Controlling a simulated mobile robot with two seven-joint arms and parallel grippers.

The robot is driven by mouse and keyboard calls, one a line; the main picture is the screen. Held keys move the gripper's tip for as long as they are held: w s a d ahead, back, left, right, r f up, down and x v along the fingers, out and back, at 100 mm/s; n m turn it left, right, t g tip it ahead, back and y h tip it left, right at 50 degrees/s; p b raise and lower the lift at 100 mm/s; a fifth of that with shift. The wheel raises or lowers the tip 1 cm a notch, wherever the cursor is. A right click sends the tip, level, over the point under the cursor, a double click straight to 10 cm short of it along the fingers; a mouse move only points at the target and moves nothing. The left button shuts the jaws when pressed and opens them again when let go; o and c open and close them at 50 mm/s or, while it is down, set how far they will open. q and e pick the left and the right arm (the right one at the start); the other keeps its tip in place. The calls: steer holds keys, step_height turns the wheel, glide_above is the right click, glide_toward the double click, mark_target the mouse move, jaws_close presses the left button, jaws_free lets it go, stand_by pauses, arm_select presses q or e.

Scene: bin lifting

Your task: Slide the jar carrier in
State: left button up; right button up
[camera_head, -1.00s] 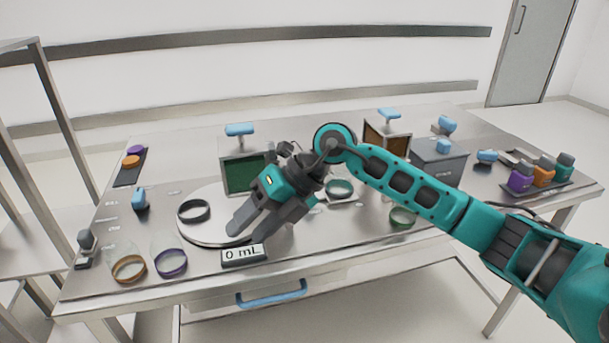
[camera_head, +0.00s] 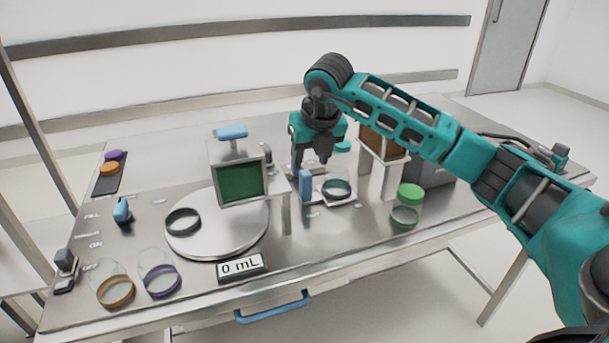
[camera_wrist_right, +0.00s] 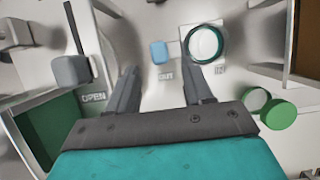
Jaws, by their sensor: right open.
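The jar carrier is a small flat pale plate (camera_head: 345,200) with an upright blue handle (camera_head: 305,186) at its left. A clear jar with a dark green ring (camera_head: 337,188) stands on it. In the right wrist view, the blue handle (camera_wrist_right: 159,52) lies beside the jar ring (camera_wrist_right: 205,43), near the OUT and IN labels. My right gripper (camera_head: 314,166) points down above and just behind the handle. In the wrist view its open fingers (camera_wrist_right: 162,85) are spread, with the handle just beyond the gap between the tips. I see no contact. My left gripper is out of view.
A green-panelled box (camera_head: 239,184) and a round plate (camera_head: 215,240) stand left of the carrier.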

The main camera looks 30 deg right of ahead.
mark_target(307, 173)
steer(key=x, duration=0.7)
steer(key=shift+w+f, duration=0.1)
steer(key=shift+f, duration=0.05)
steer(key=shift+c, duration=0.4)
jaws_close()
steer(key=shift+d, duration=0.1)
